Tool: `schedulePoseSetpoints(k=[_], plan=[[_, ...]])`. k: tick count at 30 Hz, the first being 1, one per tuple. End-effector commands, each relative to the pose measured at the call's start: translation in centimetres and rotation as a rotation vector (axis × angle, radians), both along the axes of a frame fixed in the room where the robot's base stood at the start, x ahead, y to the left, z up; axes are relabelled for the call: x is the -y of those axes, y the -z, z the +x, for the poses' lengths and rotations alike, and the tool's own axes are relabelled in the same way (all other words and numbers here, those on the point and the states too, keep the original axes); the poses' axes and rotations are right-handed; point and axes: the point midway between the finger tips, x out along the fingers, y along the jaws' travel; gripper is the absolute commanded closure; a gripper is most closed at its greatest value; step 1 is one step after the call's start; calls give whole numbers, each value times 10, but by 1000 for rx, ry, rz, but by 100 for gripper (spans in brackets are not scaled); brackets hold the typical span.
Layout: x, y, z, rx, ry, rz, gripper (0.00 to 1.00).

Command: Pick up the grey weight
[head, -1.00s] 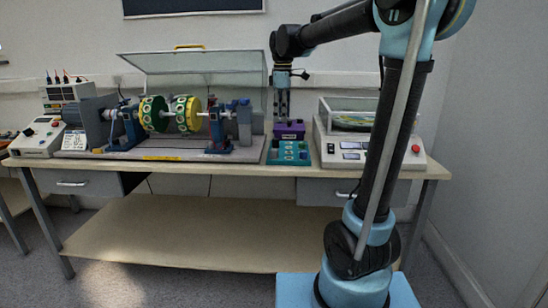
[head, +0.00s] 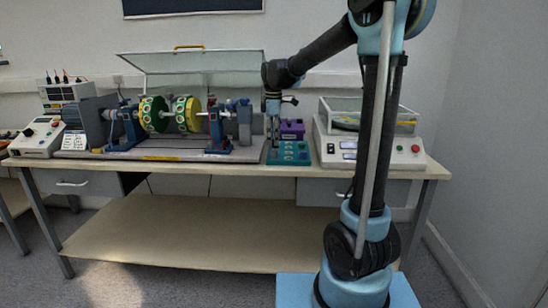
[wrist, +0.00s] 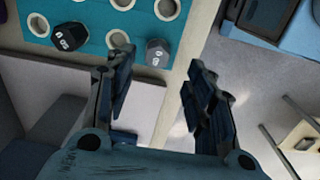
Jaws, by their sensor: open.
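A teal tray (wrist: 97,38) with round holes fills the upper left of the wrist view. Two small dark faceted weights with pale markings sit on it: one to the left (wrist: 70,38) and a dark grey one (wrist: 158,52) near the tray's edge. My gripper (wrist: 160,72) is open and empty, and the dark grey weight appears between its fingertips, apparently beyond them. In the head view my gripper (head: 273,116) points down over the back of the teal tray (head: 289,158). The weights are too small to tell apart there.
A purple box (head: 292,129) stands behind the tray, just right of my gripper. The rotor rig (head: 172,115) with its raised clear cover is to the left. A control unit with a clear case (head: 368,145) is to the right. The bench edge (head: 230,171) is in front.

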Motion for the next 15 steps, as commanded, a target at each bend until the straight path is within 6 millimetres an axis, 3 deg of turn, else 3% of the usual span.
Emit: schedulePoseSetpoints(k=[8, 15], plan=[[0, 17, 1, 0, 0, 0, 51], [1, 48, 5, 0, 1, 0, 51]])
